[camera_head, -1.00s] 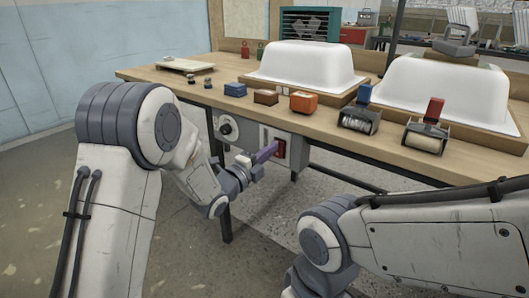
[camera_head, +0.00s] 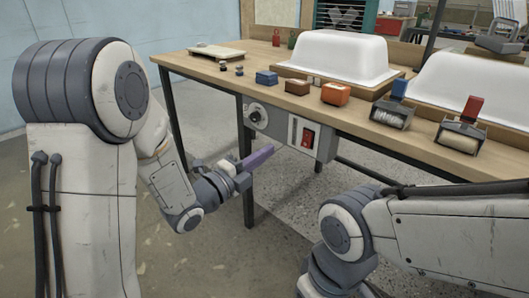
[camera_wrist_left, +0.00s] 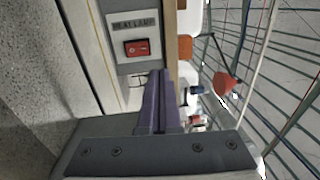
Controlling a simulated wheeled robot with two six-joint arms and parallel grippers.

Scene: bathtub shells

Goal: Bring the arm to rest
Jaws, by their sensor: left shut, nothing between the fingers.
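My left gripper (camera_head: 258,156) is shut and empty, its purple fingers pointing toward the bench front in the head view. It is below the bench top, left of the panel's red switch (camera_head: 308,137). In the left wrist view the closed fingers (camera_wrist_left: 159,100) point at the panel, with the red switch (camera_wrist_left: 137,48) under a "HEAT LAMP" label (camera_wrist_left: 132,23). No contact with the panel is visible. My right arm (camera_head: 430,235) comes in from the right, folded low. Its gripper is not in view.
The wooden bench (camera_head: 225,84) carries white tub shells (camera_head: 335,55), a blue box (camera_head: 266,78), a brown box (camera_head: 298,87), an orange box (camera_head: 336,94) and two rollers (camera_head: 390,113). A dial (camera_head: 254,115) sits on the bench front. Floor is clear left of the bench.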

